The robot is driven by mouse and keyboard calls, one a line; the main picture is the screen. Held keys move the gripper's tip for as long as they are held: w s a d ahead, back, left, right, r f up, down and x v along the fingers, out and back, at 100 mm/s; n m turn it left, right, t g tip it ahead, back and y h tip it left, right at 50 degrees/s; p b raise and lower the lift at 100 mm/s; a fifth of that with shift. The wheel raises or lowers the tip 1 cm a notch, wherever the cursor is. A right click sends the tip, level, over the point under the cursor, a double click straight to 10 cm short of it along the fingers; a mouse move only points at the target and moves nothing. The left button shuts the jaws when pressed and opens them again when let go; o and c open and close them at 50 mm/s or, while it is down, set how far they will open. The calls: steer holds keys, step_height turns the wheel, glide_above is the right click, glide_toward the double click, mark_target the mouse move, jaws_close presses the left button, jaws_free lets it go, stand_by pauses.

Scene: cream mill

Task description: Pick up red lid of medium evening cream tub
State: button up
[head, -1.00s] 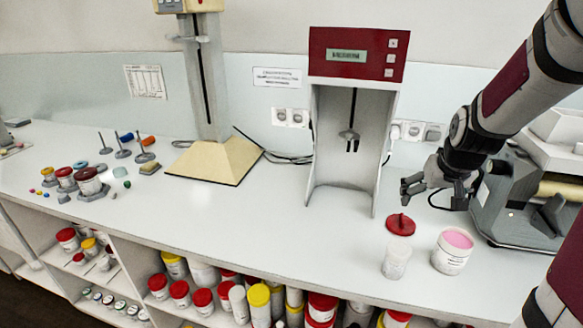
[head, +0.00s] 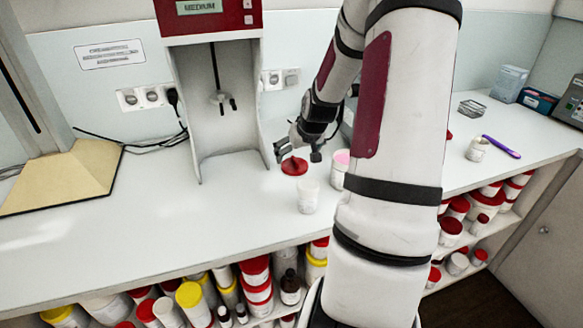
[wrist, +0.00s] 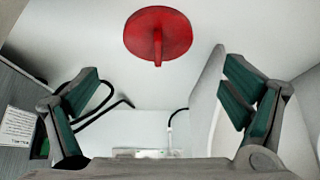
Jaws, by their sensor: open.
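The red lid (head: 294,166) lies flat on the white counter, with a raised grip on top. In the wrist view the lid (wrist: 158,34) shows ahead of the fingers, near the top centre. My gripper (head: 299,150) is open and empty, close above and beside the lid. In the wrist view its two fingers (wrist: 160,98) are spread wide with nothing between them. An open tub with pink cream (head: 340,165) stands right of the lid, partly hidden by my arm.
A white translucent cup (head: 308,196) stands just in front of the lid. The red-topped machine (head: 216,110) with a MEDIUM display stands behind to the left. Several lidded tubs (head: 257,285) fill shelves below.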

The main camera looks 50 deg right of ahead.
mark_target(295, 159)
steer(key=shift+b+x, duration=0.4)
steer(key=shift+x, duration=2.8)
steer(key=shift+s+d, duration=0.1)
steer(key=c, duration=0.8)
